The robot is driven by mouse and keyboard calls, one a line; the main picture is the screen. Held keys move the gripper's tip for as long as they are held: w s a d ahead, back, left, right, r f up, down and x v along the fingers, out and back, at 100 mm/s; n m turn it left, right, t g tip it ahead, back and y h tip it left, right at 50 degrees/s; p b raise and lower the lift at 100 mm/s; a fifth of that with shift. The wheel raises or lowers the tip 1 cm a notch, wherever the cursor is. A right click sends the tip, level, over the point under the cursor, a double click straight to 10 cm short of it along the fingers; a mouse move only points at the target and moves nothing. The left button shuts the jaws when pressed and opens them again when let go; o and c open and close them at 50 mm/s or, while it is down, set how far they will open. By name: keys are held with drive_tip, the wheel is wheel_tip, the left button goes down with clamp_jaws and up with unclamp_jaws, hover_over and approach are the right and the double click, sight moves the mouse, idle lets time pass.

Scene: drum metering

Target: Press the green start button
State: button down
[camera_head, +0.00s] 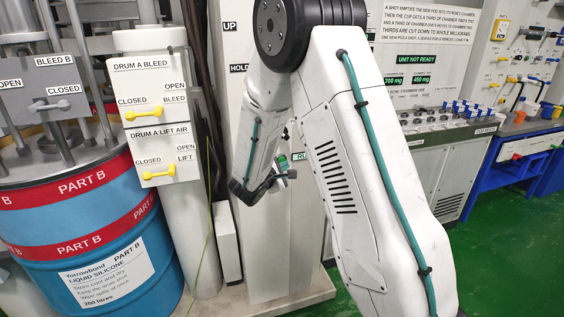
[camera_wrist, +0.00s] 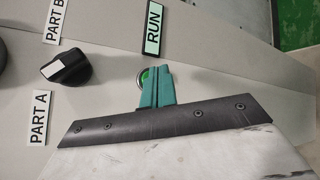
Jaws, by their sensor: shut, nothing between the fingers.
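The fingers overlap the right and lower part of the button in the picture. I cannot tell whether the tips touch it. In the head view my gripper (camera_head: 282,162) is at the white column beside a partly hidden RUN label (camera_head: 299,156). I cannot make out the button there.
A black selector knob (camera_wrist: 66,68) sits left of the button, between PART A and PART B labels. In the head view, a blue drum (camera_head: 80,262) and a white box with yellow handles (camera_head: 148,115) stand at left. A control cabinet (camera_head: 440,165) stands behind my arm. Green floor shows at right.

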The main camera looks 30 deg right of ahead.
drive_tip(key=s, duration=0.2)
drive_tip(key=s+a, duration=0.1)
drive_tip(key=s, duration=0.1)
drive_tip(key=shift+s+a, duration=0.2)
drive_tip(key=shift+s, duration=0.15)
idle(1.0)
drive_tip(key=s+r+m+g+y, duration=0.3)
drive_tip(key=s+m+g, duration=0.55)
drive_tip(key=s, duration=0.95)
drive_tip(key=s+a+r+m+t+y, duration=0.1)
drive_tip(key=s+a+r+m+y, duration=0.1)
drive_tip(key=s+a+r+y, duration=0.3)
drive_tip(key=s+a+r+m+t+y, duration=0.1)
drive_tip(key=s+a+r+y, duration=0.4)
drive_tip(key=s+a, duration=0.5)
drive_tip(key=shift+s+a+r+m, duration=0.15)
drive_tip(key=shift+a+r+m, duration=0.4)
drive_tip(key=shift+a, duration=0.65)
